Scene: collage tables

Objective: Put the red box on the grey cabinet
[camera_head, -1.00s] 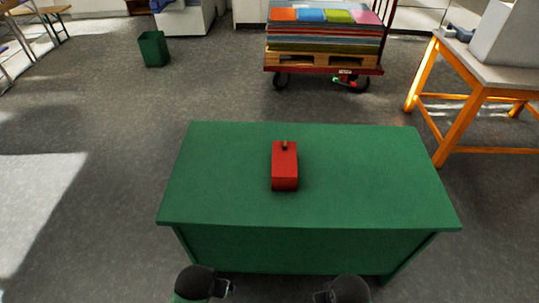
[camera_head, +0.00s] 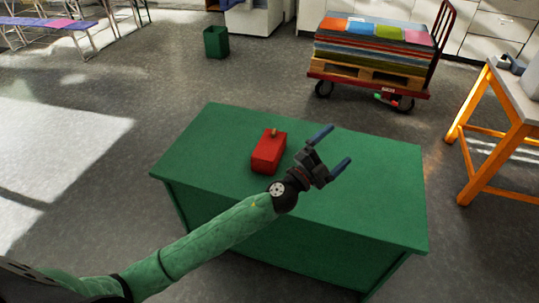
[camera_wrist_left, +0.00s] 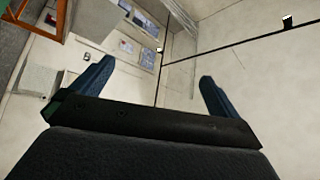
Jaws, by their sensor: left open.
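The red box (camera_head: 268,152) stands on the green table (camera_head: 370,200), left of the table's middle, with a small knob on its top. My left gripper (camera_head: 335,148) is open and empty, above the table and to the right of the red box, apart from it. In the left wrist view my left gripper's fingers (camera_wrist_left: 155,90) are spread, with only walls and ceiling between and beyond them. My right gripper is out of view. I cannot tell which thing is the grey cabinet; an orange-legged table with a grey top (camera_head: 518,95) stands at the right.
A cart (camera_head: 372,60) loaded with coloured sheets on a pallet stands behind the green table. A green bin (camera_head: 216,42) is on the floor at the back left. Pale cabinets line the back. Grey floor is free around the table.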

